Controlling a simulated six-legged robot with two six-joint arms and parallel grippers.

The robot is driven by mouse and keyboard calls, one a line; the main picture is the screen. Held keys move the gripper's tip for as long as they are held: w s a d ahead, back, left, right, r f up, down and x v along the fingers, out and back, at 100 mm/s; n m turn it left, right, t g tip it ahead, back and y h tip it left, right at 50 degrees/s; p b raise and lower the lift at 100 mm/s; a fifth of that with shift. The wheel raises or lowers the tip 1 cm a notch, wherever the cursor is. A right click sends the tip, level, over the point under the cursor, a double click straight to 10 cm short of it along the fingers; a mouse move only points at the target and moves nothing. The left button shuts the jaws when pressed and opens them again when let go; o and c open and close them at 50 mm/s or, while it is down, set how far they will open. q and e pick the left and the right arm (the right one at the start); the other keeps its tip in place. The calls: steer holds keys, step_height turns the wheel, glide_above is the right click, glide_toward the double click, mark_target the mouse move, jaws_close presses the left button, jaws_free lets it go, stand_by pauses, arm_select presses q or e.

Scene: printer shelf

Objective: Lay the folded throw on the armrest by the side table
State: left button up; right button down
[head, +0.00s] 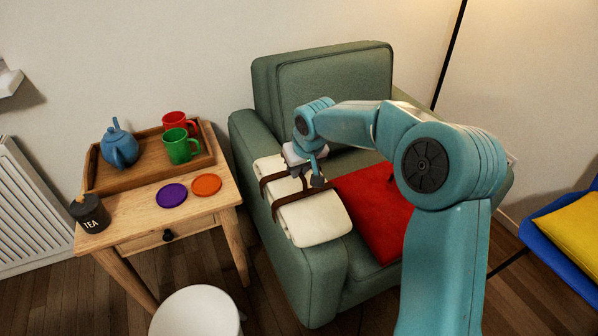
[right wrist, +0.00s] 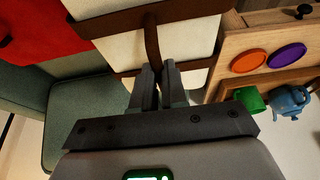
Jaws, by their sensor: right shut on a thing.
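The folded throw (head: 318,220) is cream with brown straps. It lies along the armrest (head: 256,140) on the chair's left side, beside the wooden side table (head: 222,200). My right gripper (head: 313,181) is above the throw, shut on its brown carrying strap. In the right wrist view the fingertips (right wrist: 158,75) close around the strap (right wrist: 152,40), with the cream cloth (right wrist: 190,42) just beyond. The throw looks supported by the armrest, though the gripper hides part of it. My left gripper is not in view.
A red cushion (head: 370,205) lies on the green armchair's seat, close to the throw. The side table holds a tray (head: 150,178) with a blue teapot (head: 120,148) and mugs, purple (head: 171,195) and orange (head: 206,184) coasters, and a tea tin (head: 90,212). A white round object (head: 196,312) stands in front.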

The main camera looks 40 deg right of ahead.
steer(key=shift+f+b, duration=0.3)
steer(key=shift+f, duration=0.15)
steer(key=c, duration=1.2)
jaws_free()
steer(key=shift+o, duration=0.2)
steer(key=shift+r+p, duration=0.4)
steer(key=p+v, duration=0.2)
steer(key=v, duration=1)
steer(key=shift+p, duration=0.35)
steer(key=shift+s+a+f, duration=0.1)
steer(key=shift+s, duration=0.05)
